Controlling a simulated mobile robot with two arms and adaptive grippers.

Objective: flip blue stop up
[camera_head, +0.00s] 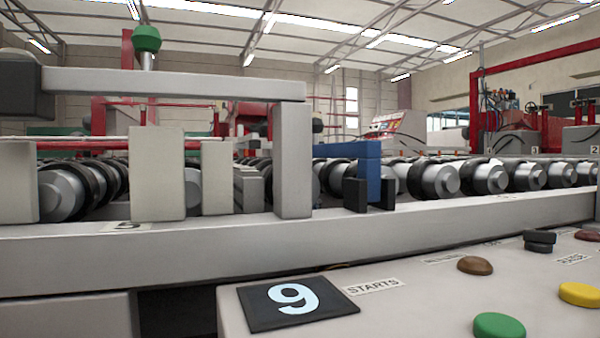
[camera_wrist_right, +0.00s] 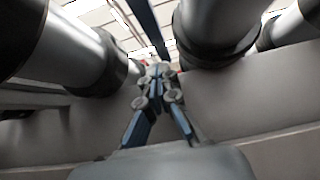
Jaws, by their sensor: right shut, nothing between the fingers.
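The blue stop (camera_head: 368,165) stands above the grey front rail of the conveyor in the head view, between two black bracket plates (camera_head: 356,194). In the right wrist view, a narrow blue bar (camera_wrist_right: 147,22) runs down from the top edge to just beyond my fingertips; it looks like the stop. My right gripper (camera_wrist_right: 157,72) is shut and empty, its tips close to the bar's lower end. I cannot tell whether they touch. Neither gripper shows in the head view.
Several metal rollers with black rings (camera_head: 437,181) line the conveyor behind the rail (camera_head: 450,213); two rollers (camera_wrist_right: 215,30) flank my right gripper closely. The control panel (camera_head: 410,310) with coloured buttons is in front. A grey frame with a green knob (camera_head: 146,39) stands at left.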

